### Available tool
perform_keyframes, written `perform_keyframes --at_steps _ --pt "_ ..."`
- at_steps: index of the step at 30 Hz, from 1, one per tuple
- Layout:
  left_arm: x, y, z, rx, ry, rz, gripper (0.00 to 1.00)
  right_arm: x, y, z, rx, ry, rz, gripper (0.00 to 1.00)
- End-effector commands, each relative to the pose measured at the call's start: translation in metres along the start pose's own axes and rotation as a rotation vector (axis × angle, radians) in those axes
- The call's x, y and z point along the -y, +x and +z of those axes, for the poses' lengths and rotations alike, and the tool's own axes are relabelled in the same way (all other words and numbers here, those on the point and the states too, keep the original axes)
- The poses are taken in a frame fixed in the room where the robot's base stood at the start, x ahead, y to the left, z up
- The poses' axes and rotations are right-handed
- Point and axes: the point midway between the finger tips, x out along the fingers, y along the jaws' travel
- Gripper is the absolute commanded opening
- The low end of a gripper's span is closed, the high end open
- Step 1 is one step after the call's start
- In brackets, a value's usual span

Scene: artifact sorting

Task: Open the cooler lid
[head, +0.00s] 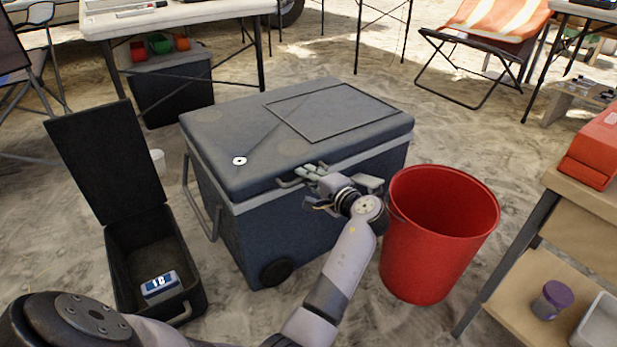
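A large dark blue-grey cooler (303,232) stands on the sandy ground in the middle of the head view. Its lid (240,128) is shut and lies flat on the body. A small white disc-shaped mark shows on the lid's left part. The gripper and wrist hide part of that edge. I cannot tell whether the fingers touch the handle or how far apart they are. My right gripper is not in view.
A red bucket (425,275) stands close to the cooler's right front. An open black case (120,265) with a small device stands at the left. A wooden shelf table (575,225) is at the right. Folding tables and a striped chair (500,20) stand behind.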

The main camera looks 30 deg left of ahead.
Motion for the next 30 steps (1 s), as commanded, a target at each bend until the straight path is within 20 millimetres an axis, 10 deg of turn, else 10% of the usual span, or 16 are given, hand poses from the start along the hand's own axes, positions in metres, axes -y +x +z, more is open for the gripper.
perform_keyframes --at_steps 30 --pt "0.0041 0.0018 0.0010 0.001 0.002 0.005 0.00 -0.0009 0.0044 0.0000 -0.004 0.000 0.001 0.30"
